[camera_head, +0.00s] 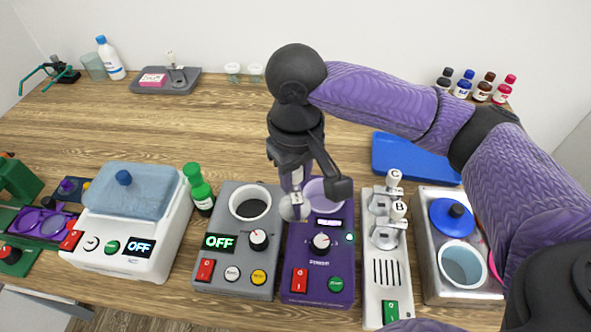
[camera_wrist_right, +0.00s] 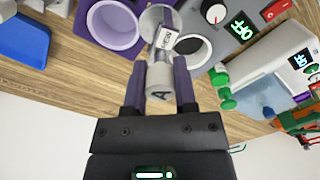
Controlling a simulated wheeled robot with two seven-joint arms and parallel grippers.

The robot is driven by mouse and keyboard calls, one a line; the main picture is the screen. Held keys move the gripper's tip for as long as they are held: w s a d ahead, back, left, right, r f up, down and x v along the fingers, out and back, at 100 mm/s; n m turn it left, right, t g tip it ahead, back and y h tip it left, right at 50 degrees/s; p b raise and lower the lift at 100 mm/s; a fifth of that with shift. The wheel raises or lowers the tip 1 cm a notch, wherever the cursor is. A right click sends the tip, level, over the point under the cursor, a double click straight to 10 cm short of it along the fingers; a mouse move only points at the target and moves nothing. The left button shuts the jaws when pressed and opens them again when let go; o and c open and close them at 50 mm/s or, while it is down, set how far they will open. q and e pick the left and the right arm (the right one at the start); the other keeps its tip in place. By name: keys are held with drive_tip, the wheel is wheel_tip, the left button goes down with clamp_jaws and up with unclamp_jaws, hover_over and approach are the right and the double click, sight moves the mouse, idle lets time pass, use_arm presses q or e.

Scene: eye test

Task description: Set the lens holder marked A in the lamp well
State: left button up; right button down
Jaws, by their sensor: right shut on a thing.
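My right gripper (camera_head: 297,180) is shut on the lens holder marked A (camera_head: 293,210), above the gap between two devices. In the right wrist view the fingers (camera_wrist_right: 160,66) grip its pale handle, and the letter A (camera_wrist_right: 158,95) shows on the handle's end. The holder's grey round part points away from the gripper. A purple device (camera_head: 320,275) has a round lilac well (camera_head: 340,192), also in the wrist view (camera_wrist_right: 113,25). A grey device (camera_head: 232,262) has a white-rimmed dark well (camera_head: 269,206). I cannot tell which is the lamp well. My left gripper is not in view.
A white rack (camera_head: 385,290) holds lens holders C (camera_head: 393,180) and B (camera_head: 398,212) right of the purple device. A steel bath (camera_head: 462,288) stands further right. A green-capped bottle (camera_head: 202,196) and a white device (camera_head: 120,225) stand left. The table behind is mostly clear.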

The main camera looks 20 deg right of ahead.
drive_tip(key=shift+w+d+r+n+p, duration=0.1)
drive_tip(key=shift+d+r+n+p, duration=0.05)
drive_tip(key=shift+r+n+p, duration=0.3)
drive_tip(key=w+d+r+n+p, duration=0.2)
drive_tip(key=d+n+p, duration=0.5)
drive_tip(key=n+p, duration=0.8)
wheel_tip(320, 180, down, 11)
drive_tip(key=n+b, duration=0.3)
drive_tip(key=b, duration=0.7)
drive_tip(key=shift+w+b, duration=0.15)
drive_tip(key=shift+b, duration=0.15)
drive_tip(key=shift+r, duration=0.1)
